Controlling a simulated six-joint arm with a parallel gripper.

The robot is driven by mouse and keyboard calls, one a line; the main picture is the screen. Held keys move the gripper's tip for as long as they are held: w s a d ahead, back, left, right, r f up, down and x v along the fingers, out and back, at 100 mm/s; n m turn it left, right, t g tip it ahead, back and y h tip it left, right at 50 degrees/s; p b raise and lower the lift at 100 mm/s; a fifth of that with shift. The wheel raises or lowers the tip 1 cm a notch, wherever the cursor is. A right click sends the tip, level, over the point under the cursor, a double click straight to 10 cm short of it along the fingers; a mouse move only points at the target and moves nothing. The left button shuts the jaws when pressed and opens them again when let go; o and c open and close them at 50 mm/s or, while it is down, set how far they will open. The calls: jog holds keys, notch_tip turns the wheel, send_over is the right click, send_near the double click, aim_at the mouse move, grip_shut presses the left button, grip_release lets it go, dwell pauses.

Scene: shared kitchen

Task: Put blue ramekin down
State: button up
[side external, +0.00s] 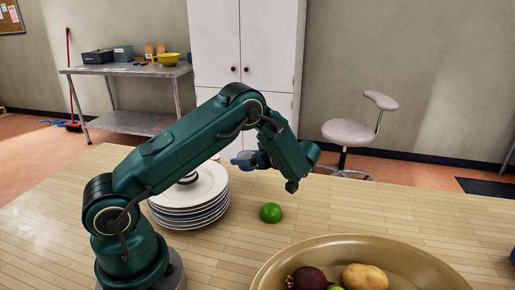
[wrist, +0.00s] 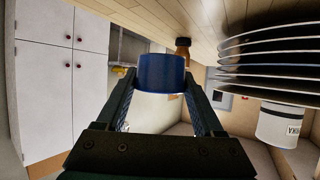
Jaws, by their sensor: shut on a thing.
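The blue ramekin (side external: 242,159) is held in the air above the table, beyond and to the right of the plate stack in the side view. My gripper (side external: 252,159) is shut on it. In the wrist view the ramekin (wrist: 161,73) sits between the two fingertips of my gripper (wrist: 161,84), one on each side of its wall. Its inside is hidden there. My arm hides part of the area behind the plates.
A stack of plates (side external: 190,215) stands near my arm; its edges (wrist: 270,70) also show in the wrist view. A green lime (side external: 270,212) lies right of it. A large tan bowl (side external: 430,262) holds produce at the front. Wooden table (side external: 370,205) is bare right of the lime.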

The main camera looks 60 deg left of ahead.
aim_at(252, 181)
jog(key=shift+w+d+f, duration=0.25)
jog(key=shift+w+f, duration=0.1)
jog(key=shift+w, duration=0.1)
jog(key=shift+f, duration=2.05)
jog(key=shift+f, duration=0.1)
jog(key=o, duration=1.4)
